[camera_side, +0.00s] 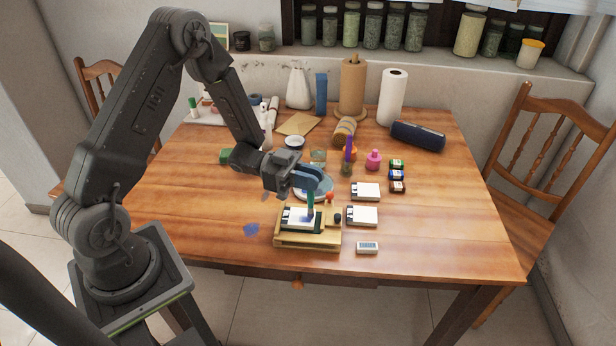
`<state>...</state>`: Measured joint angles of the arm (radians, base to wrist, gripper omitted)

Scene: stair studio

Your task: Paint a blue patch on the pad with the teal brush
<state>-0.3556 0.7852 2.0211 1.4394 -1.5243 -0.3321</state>
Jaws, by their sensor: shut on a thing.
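My gripper (318,184) is shut on the teal brush (310,203), which points down at the pad. The pad (295,215) is white and sits in a wooden tray (305,242) near the table's front edge. A dark blue mark (306,219) shows on the pad around the brush tip. I cannot tell whether the tip touches the pad. A small blue-labelled ink pot (396,175) stands in a column between a green one (397,164) and a brown one (397,187).
A blue smear (251,229) lies on the table left of the tray. Two more white pads (361,216) (366,191) and a small grey device (367,248) lie to the right. Jars and paper rolls (392,98) stand at the back. The table's right front is clear.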

